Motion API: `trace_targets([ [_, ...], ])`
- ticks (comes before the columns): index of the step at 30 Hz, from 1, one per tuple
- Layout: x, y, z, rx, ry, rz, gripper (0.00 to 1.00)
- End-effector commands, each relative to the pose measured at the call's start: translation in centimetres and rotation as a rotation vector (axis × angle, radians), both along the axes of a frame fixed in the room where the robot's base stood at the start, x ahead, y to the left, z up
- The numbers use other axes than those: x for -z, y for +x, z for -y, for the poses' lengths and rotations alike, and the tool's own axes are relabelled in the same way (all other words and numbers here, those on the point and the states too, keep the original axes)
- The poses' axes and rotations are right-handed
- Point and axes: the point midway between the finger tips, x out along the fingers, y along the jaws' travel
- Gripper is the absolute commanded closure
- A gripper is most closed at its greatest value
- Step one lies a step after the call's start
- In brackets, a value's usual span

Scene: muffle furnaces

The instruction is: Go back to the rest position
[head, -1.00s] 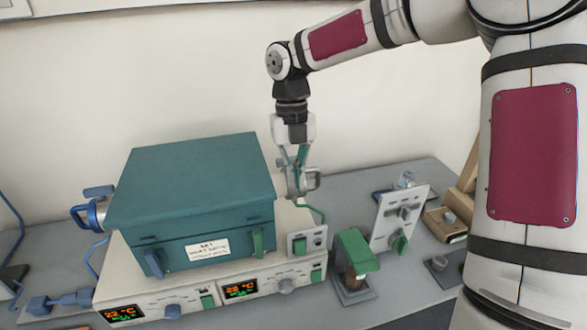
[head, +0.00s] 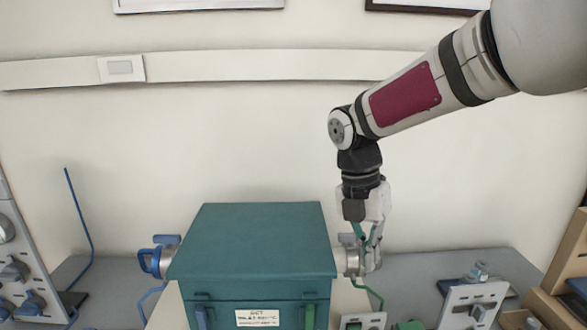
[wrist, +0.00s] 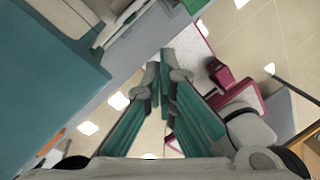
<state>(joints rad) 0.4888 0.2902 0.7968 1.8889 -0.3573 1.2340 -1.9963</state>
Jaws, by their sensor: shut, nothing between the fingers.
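My gripper (head: 367,262) points down just right of the teal muffle furnace (head: 255,240), beside a metal fitting (head: 349,256) on the furnace's right side. Its fingers overlap this fitting in the head view, and I cannot tell whether they touch it. In the wrist view the teal fingers (wrist: 166,80) come together at their tips with nothing between them. A broad teal surface (wrist: 45,80), seemingly the furnace, fills the left of that view.
A blue valve (head: 152,260) sticks out on the furnace's left. A grey panel with knobs (head: 15,265) stands at the far left. An upright panel (head: 472,305) and wooden racks (head: 565,265) stand at the right. The wall space above the furnace is clear.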

Motion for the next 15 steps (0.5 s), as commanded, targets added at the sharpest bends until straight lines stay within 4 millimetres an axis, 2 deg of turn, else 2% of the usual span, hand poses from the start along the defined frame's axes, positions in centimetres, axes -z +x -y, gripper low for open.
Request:
trace_targets([
  [3, -1.8, -2.5, 0.5, 0.288, -0.073, 0.117, 1.00],
  [8, -3.9, -5.8, 1.4, 0.698, -0.100, 0.284, 1.00],
  [15, -6.7, -11.0, 2.7, 1.338, 0.011, 0.513, 1.00],
])
